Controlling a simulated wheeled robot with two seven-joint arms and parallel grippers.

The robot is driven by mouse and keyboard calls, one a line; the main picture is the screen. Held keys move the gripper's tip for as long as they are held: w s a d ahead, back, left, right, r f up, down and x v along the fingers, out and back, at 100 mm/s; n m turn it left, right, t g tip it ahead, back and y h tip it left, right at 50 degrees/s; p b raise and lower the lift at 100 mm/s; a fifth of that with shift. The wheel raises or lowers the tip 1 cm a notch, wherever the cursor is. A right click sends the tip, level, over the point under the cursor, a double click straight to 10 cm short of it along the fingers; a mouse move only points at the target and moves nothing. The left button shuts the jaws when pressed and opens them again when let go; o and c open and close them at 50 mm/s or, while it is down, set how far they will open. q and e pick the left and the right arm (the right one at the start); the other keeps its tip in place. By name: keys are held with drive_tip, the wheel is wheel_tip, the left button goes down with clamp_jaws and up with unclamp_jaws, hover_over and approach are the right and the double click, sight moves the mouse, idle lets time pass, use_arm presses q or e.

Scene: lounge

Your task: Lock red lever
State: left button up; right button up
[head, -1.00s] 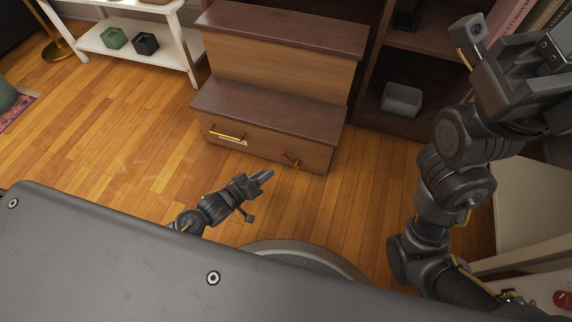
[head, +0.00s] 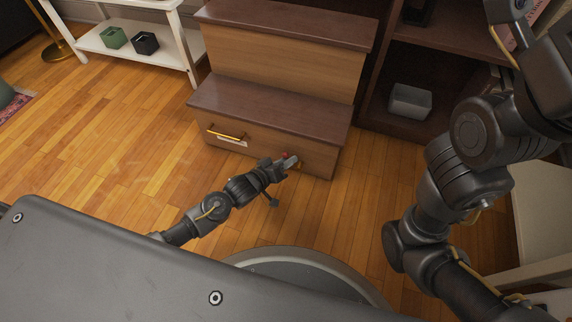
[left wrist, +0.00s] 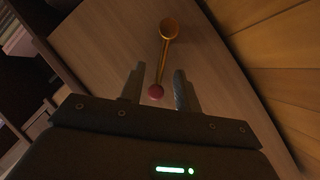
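The red lever is a gold arm with a red ball tip on the front of the wooden step drawer (head: 262,146). In the left wrist view the lever (left wrist: 163,55) runs from its round gold pivot at the top down to the red tip. My left gripper (head: 290,161) is at the drawer front and hides most of the lever in the head view. In the left wrist view the left gripper's fingers (left wrist: 157,90) are apart, with the red tip between them and gaps showing on both sides. My right arm rises at the right of the head view, its fingertips outside the picture.
A dark bookcase with a grey bin (head: 410,101) stands to the right. A white shelf (head: 150,62) is at the back left. Wooden floor is clear at the left.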

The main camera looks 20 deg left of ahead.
use_arm(q)
drive_tip(key=shift+w+d, duration=0.1)
drive_tip(key=shift+w, duration=0.05)
clamp_jaws()
idle(0.4)
